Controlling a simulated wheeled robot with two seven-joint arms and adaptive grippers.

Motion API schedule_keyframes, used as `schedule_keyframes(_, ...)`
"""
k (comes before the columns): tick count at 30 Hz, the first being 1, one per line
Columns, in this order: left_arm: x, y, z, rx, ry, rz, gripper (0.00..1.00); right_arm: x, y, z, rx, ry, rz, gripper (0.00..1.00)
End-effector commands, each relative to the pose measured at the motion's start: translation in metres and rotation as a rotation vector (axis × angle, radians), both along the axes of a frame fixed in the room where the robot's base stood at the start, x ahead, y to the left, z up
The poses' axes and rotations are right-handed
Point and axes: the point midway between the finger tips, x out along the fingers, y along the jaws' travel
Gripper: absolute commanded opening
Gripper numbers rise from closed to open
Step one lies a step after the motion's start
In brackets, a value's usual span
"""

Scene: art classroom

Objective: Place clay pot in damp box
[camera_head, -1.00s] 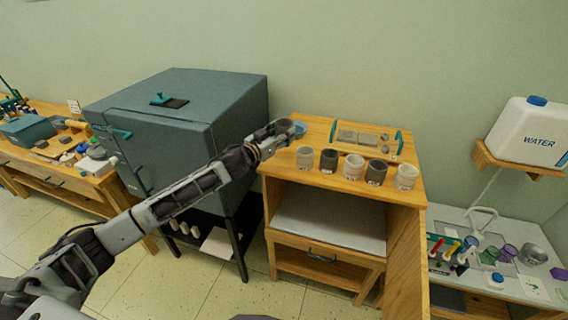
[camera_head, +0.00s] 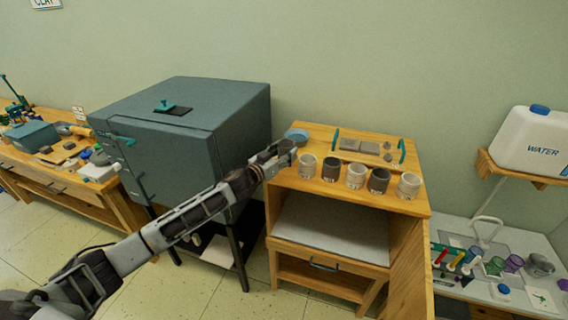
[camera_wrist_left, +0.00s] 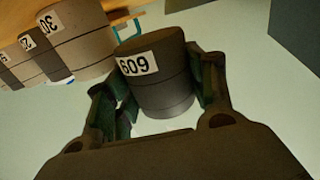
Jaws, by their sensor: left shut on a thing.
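My left gripper (camera_head: 284,153) is shut on a dark grey clay pot. In the left wrist view the pot (camera_wrist_left: 162,85) sits upright between the fingers (camera_wrist_left: 160,95), with a white label reading 609. In the head view the gripper is by the left front edge of the cabinet top, and the pot is hard to make out there. The wooden cabinet (camera_head: 418,250), which looks like the damp box, has its door swung open at the right. Its open compartment has a pale slab floor (camera_head: 330,228) with nothing on it. My right gripper is out of view.
Several pots, including a pale one (camera_head: 308,165) and a dark one (camera_head: 331,169), stand in a row on the cabinet top. A blue dish (camera_head: 296,135) lies behind them. A blue-grey kiln-like box (camera_head: 190,115) stands left. A water container (camera_head: 540,140) is at right.

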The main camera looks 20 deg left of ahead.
Motion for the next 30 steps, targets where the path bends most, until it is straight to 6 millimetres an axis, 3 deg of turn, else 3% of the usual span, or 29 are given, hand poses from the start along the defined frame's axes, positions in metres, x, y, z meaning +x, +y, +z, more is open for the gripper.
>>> schedule_keyframes(16, 0.000, -0.001, -0.040, -0.003, 0.000, 0.000, 0.26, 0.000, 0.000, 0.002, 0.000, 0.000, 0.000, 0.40)
schedule_keyframes(30, 0.000, 0.000, -0.046, 0.000, -0.001, 0.000, 0.26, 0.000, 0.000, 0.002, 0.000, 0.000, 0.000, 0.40)
